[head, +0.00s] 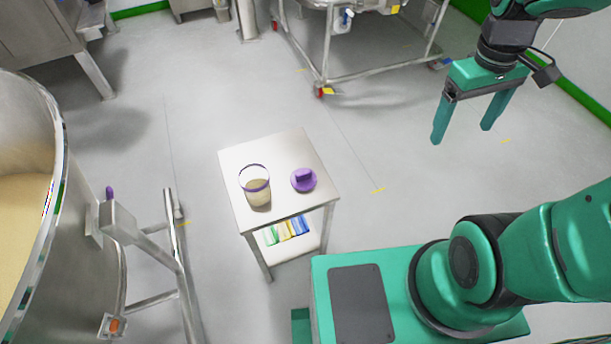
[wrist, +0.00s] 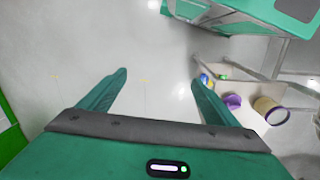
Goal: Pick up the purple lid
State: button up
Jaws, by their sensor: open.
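The purple lid (head: 304,180) lies on the small steel table (head: 240,152), with its raised grip facing up. A clear container (head: 257,190) with a purple rim band and beige contents stands just left of the lid. My gripper (head: 462,134) is open and empty, high up and well to the right of the table. In the wrist view my gripper's two fingers (wrist: 158,82) are spread with nothing between them. The lid (wrist: 232,101) and the container (wrist: 270,110) show at the right there, beyond the right finger.
Several coloured items (head: 287,229) sit on the table's lower shelf. A large steel vessel (head: 40,190) with beige contents and a railing (head: 172,240) stand at the left. A wheeled steel frame (head: 370,75) stands at the back. The floor between table and gripper is clear.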

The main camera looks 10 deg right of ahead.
jog(key=w+a+f+n, duration=0.6)
jog(key=w+a+n, duration=0.2)
jog(key=a, duration=0.2)
jog(key=n+y, duration=0.1)
jog(key=n, duration=1)
send_over(303, 172)
notch_tip(303, 172, down, 16)
jog(key=shift+w+d+r, duration=0.15)
jog(key=shift+r, duration=0.1)
jog(key=shift+f, duration=2.9)
jog(key=c, duration=1.1)
